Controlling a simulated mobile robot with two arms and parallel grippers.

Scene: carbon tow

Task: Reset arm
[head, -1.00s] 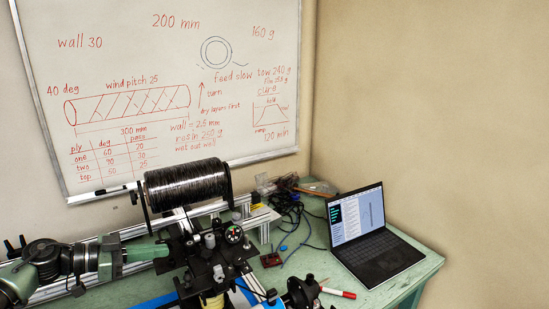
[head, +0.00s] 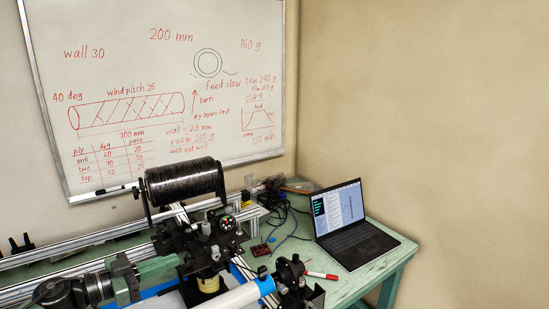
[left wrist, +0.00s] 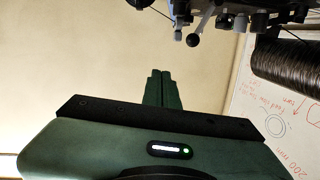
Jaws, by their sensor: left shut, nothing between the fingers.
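My left gripper (head: 176,263) reaches in from the lower left of the head view, its green fingers pointing right. Its fingers are together and empty. In the left wrist view the closed fingers (left wrist: 161,88) stand out beyond the dark green gripper body, with bare wall behind them. In the head view the fingertips are close to the black winding carriage (head: 207,245); I cannot tell whether they touch it. A spool of black carbon tow (head: 185,183) sits above the carriage, and it also shows at upper right in the left wrist view (left wrist: 290,65). My right gripper is not in view.
A white tube (head: 232,297) and a black chuck (head: 291,272) lie in front of the carriage. Metal rails run along the green bench. A laptop (head: 350,225), red marker (head: 322,275) and cables are to the right. A whiteboard (head: 120,30) hangs behind.

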